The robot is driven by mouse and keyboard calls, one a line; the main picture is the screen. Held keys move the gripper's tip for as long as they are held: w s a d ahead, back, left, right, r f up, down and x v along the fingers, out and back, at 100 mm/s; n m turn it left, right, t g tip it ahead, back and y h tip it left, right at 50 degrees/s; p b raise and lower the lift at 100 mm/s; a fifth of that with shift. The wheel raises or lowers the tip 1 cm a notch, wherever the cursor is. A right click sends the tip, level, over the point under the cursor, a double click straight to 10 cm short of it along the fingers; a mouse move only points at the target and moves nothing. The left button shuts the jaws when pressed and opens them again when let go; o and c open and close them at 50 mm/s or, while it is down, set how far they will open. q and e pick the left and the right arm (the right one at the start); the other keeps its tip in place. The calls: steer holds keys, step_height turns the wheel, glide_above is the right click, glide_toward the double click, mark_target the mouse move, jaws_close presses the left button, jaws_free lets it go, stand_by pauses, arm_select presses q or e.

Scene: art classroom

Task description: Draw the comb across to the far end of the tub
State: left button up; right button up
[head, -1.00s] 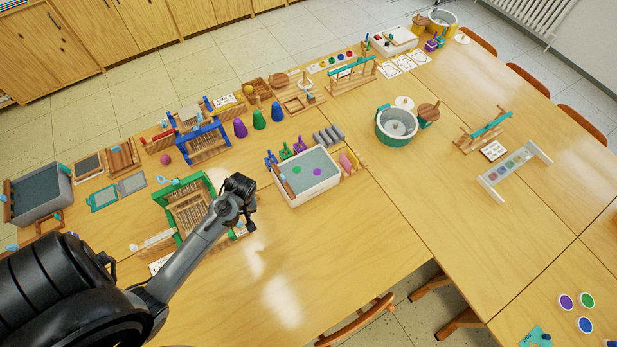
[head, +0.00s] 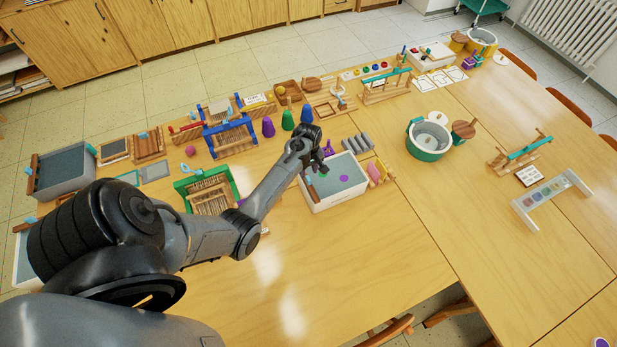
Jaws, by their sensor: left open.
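The tub (head: 338,200) is a white box on the table with grey liquid in it, a green spot and a purple spot (head: 344,179) on the surface. The comb, seen as a brown wooden bar (head: 312,190), lies along the tub's left end. My left gripper (head: 319,168) is open and empty over the back left part of the tub, near the comb. It hides part of the tub's back left corner and possibly part of the comb. I cannot tell whether it touches the comb. My right gripper is not in view.
A green frame (head: 207,188) with a wooden rack stands left of the tub. Grey rollers (head: 357,143) and pink pieces (head: 375,174) lie close at its back and right. The table in front is clear.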

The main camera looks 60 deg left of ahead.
mark_target(308, 178)
arm_select(q)
steer(key=shift+f, duration=2.8)
steer(key=shift+c, duration=0.4)
jaws_close()
